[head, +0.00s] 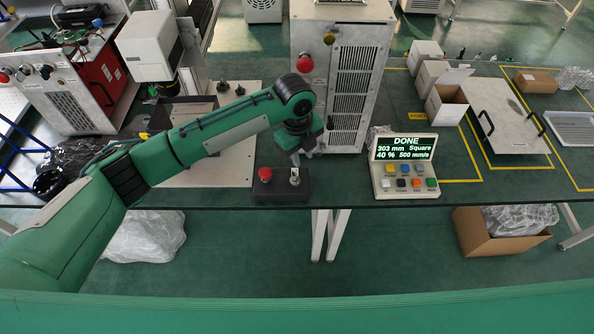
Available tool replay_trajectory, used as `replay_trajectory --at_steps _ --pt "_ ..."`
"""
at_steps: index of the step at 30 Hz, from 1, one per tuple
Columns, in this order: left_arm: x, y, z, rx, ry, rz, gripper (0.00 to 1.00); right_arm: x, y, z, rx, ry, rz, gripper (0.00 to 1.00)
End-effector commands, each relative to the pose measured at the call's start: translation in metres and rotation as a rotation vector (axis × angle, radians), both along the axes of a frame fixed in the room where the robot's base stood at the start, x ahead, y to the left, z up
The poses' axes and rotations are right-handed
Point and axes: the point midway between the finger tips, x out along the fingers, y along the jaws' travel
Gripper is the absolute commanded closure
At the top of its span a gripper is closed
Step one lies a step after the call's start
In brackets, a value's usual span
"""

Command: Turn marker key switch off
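A dark control box (281,191) sits near the front edge of the bench. It carries a red push button (265,174) on its left and a silver key switch (295,178) on its right. My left arm reaches in from the left, and my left gripper (297,161) points down just above the key switch. Its fingers are small and partly hidden, so I cannot tell whether they are open or touch the key. The key's exact angle is too small to read. My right gripper is not in view.
A display console (405,167) to the right reads DONE, with several coloured buttons below. A tall grey cabinet (352,95) with a red button stands behind the control box. Open cartons (446,104) and a metal plate (506,122) lie further right. Bench between box and console is clear.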

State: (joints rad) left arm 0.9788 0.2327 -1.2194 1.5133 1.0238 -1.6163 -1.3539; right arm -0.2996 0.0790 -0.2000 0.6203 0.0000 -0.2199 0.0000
Motion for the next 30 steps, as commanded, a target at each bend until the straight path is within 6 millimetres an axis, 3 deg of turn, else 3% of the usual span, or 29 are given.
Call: replay_trajectory --at_steps 5,11,17,30 --pt "0.022 0.016 0.021 0.078 -0.01 -0.098 0.73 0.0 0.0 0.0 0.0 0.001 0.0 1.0" --pt "0.026 0.022 0.021 0.1 -0.006 -0.126 0.73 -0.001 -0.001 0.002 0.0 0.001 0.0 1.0" --pt "0.025 0.022 -0.006 0.1 -0.004 -0.124 0.73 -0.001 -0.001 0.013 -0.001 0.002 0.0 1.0" --pt "0.026 0.021 -0.093 0.099 -0.006 -0.123 0.73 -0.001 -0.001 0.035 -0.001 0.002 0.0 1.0"
